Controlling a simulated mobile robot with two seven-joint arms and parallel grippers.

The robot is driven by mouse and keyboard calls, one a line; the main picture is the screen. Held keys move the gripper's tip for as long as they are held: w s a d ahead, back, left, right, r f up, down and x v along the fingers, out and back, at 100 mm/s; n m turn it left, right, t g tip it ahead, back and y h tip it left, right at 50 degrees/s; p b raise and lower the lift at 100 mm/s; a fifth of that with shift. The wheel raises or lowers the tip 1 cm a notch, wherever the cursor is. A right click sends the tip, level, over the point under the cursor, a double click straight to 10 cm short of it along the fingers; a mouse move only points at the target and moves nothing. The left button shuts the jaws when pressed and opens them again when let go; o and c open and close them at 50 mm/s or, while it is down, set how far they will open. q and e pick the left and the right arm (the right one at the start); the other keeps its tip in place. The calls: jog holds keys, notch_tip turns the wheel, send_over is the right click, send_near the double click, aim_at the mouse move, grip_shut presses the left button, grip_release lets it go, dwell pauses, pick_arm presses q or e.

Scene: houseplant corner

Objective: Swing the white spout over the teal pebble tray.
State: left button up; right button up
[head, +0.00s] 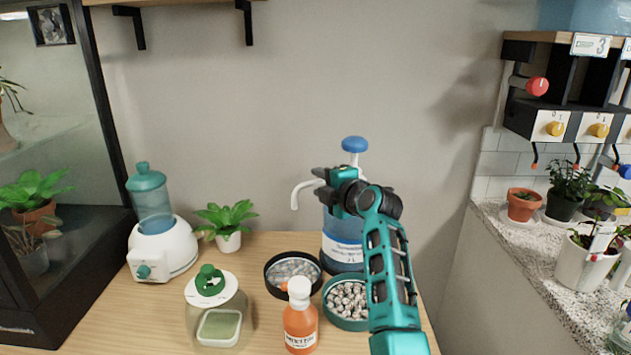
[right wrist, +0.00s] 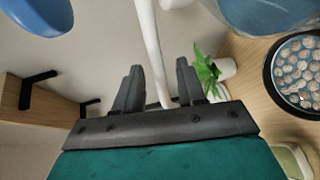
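The white spout (head: 304,190) sticks out to the left from the top of a blue pump bottle (head: 342,250) with a blue knob (head: 354,144). Its down-turned end is above the black-rimmed pebble tray side. The teal pebble tray (head: 330,313) stands in front of the bottle, partly hidden by my right arm. My right gripper (head: 318,177) is at the spout. In the right wrist view its open fingers (right wrist: 158,82) stand either side of the white spout (right wrist: 152,45), with gaps showing. My left gripper is not in view.
A black-rimmed pebble tray (head: 268,280), an orange bottle (head: 300,328) and a green-lidded jar (head: 213,300) crowd the table front. A white-and-teal dispenser (head: 160,248) and a potted plant (head: 227,222) stand left. A shelf with potted plants is at right.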

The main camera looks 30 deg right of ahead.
aim_at(321, 182)
jog(key=shift+w+f, duration=0.15)
jog(key=shift+w, duration=0.65)
jog(key=shift+w+f, duration=0.15)
jog(key=shift+w, duration=0.65)
grip_shut()
